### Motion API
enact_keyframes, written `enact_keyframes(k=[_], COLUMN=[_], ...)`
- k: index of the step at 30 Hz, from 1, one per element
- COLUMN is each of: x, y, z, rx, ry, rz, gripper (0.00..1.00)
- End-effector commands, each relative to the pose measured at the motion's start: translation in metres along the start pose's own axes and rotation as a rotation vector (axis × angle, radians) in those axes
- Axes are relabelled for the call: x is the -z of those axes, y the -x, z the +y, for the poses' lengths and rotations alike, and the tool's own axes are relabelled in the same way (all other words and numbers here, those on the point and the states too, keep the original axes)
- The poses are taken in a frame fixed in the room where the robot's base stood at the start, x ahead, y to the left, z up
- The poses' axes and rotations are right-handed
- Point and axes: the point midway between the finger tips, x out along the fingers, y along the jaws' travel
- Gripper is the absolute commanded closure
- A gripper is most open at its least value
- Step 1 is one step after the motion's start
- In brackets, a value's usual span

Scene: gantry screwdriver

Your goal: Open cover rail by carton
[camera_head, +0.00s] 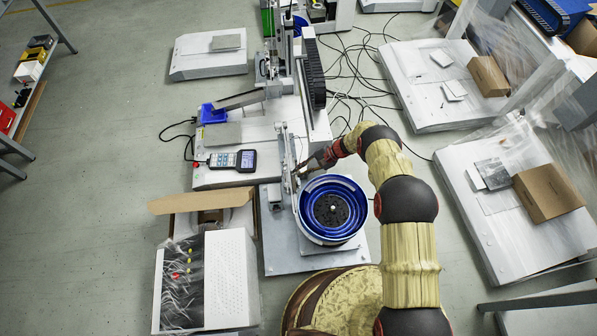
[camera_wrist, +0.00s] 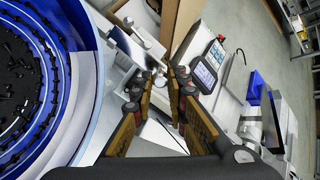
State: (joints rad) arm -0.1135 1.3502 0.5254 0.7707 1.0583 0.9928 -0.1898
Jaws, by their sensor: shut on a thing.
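The metal cover rail (camera_head: 286,160) stands upright just left of the blue feeder bowl (camera_head: 334,207), on the side toward the open carton (camera_head: 175,203). My gripper (camera_head: 299,173) reaches in from the right, over the bowl's back edge, and its tips are at the rail. In the wrist view, my gripper's fingertips (camera_wrist: 161,78) are close together, shut on a small part of the rail. The silver rail plate (camera_wrist: 132,45) extends up and left from the tips. The gripped part is mostly hidden between the fingers.
The feeder bowl with black screws (camera_wrist: 22,80) is close beside my gripper. A handheld controller (camera_head: 233,160) lies on the white base behind. A white perforated box (camera_head: 231,270) stands at front left. Cables (camera_head: 350,75) cover the floor behind.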

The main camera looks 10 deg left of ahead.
Motion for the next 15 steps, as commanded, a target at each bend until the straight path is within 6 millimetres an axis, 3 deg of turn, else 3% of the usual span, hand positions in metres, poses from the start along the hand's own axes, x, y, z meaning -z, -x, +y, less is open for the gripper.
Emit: enact_keyframes(k=[15], x=[0.0096], y=[0.0014], z=[0.0076], rx=[0.15], ry=[0.001], rz=[-0.147], gripper=[1.0])
